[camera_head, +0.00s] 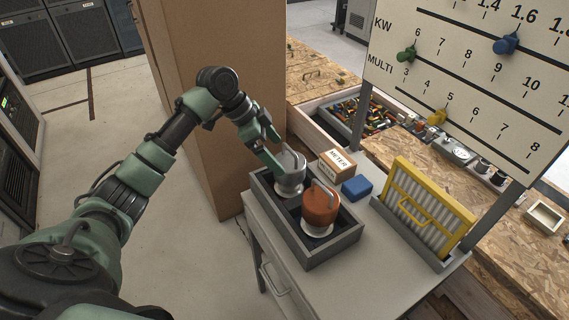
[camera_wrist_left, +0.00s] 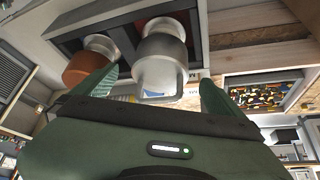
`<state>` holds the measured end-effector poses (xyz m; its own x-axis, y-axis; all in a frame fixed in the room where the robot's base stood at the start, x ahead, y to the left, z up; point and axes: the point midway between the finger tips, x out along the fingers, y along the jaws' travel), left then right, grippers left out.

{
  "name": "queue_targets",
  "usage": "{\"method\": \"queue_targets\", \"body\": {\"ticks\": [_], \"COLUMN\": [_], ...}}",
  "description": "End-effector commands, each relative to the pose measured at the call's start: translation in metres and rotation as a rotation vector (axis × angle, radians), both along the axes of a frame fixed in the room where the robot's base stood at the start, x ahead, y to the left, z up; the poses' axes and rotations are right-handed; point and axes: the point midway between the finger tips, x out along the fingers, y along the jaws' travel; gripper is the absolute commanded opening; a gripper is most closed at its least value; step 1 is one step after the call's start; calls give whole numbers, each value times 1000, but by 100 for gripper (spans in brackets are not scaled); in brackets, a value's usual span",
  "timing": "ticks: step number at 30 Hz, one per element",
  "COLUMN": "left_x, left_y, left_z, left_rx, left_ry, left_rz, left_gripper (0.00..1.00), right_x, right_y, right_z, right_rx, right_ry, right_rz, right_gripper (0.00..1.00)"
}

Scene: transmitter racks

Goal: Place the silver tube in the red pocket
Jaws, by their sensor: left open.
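The silver tube (camera_head: 291,178), a metal cylinder with a handle and a pale flared base, stands at the far-left end of a grey divided tray (camera_head: 322,252). My left gripper (camera_head: 280,158) is open at its upper part. In the left wrist view the silver tube (camera_wrist_left: 160,65) lies between the spread fingers (camera_wrist_left: 155,90), with gaps on both sides. A dark red surface (camera_wrist_left: 183,18) shows just beyond its base; it may be the red pocket, but most of it is hidden. My right gripper is not in view.
An orange tube (camera_head: 320,206) with a handle stands beside the silver one in the tray. A tall cardboard-brown column (camera_head: 205,110) stands close behind my arm.

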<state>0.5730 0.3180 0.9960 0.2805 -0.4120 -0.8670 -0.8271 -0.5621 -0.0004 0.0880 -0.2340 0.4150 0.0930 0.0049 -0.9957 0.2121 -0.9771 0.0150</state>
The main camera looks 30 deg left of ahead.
Motion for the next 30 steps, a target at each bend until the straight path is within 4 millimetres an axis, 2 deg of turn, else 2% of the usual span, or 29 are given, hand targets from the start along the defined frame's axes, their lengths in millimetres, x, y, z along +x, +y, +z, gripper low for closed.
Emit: {"method": "queue_targets", "body": {"ticks": [3,9,30], "left_x": [-6,-12,-13], "left_y": [10,18,19], "left_z": [19,37,40], "left_rx": [2,1,0], "left_ry": [-3,0,1], "left_rz": [1,0,0], "left_gripper": [100,100,100], "right_x": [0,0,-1], "right_y": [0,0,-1], "right_z": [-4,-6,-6], "right_rx": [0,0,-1], "right_ry": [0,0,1], "right_rz": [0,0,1], "right_gripper": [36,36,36]}}
